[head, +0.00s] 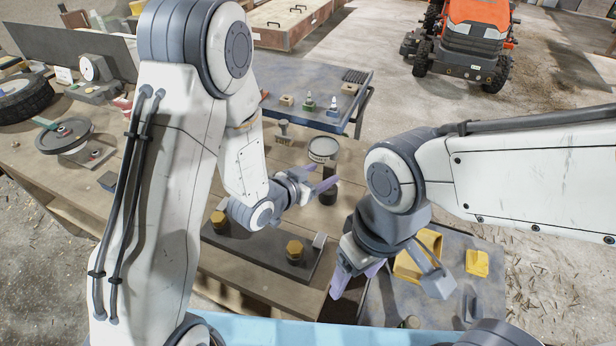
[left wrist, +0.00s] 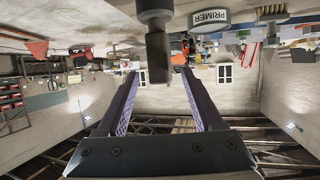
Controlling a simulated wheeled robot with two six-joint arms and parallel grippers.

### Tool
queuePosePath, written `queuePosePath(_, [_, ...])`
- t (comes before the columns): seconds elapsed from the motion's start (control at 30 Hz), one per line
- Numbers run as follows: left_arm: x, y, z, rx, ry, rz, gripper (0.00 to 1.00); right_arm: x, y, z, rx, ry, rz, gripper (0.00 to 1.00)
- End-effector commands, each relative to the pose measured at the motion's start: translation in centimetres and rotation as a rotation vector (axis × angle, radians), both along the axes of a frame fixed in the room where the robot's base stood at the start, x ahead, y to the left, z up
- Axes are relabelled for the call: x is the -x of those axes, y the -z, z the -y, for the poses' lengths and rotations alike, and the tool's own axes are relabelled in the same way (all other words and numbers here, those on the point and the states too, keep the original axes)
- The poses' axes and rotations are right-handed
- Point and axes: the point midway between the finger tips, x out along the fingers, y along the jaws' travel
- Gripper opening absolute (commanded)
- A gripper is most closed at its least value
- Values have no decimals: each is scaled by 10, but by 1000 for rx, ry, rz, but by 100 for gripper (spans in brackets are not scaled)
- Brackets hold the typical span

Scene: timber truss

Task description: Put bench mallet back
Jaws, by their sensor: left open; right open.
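A dark upright cylindrical piece (head: 328,194), which looks like the bench mallet, stands on the wooden bench just past my left gripper (head: 322,177). In the left wrist view a dark post with a wider end (left wrist: 157,50) appears near the top centre, beyond and between the open fingers (left wrist: 160,78). I cannot tell its head from its handle for certain. The left jaws are apart and not shut on it. My right gripper (head: 357,281) is open and empty, low over the bench's right edge. The mallet's place is not clear to me.
A primer can (head: 323,148) stands just behind the dark piece; it also shows in the left wrist view (left wrist: 208,18). A dark plate with yellow hex bolts (head: 295,250) lies in front. A blue-edged table (head: 330,75) with small parts is behind. Yellow pieces (head: 477,262) lie at right.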

Motion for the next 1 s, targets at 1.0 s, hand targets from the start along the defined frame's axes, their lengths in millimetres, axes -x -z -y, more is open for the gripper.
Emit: queuePosePath(1.0, [37, -29, -17, -64, 27, -42, 68, 0, -109, 0, -1, 1, 1, 69])
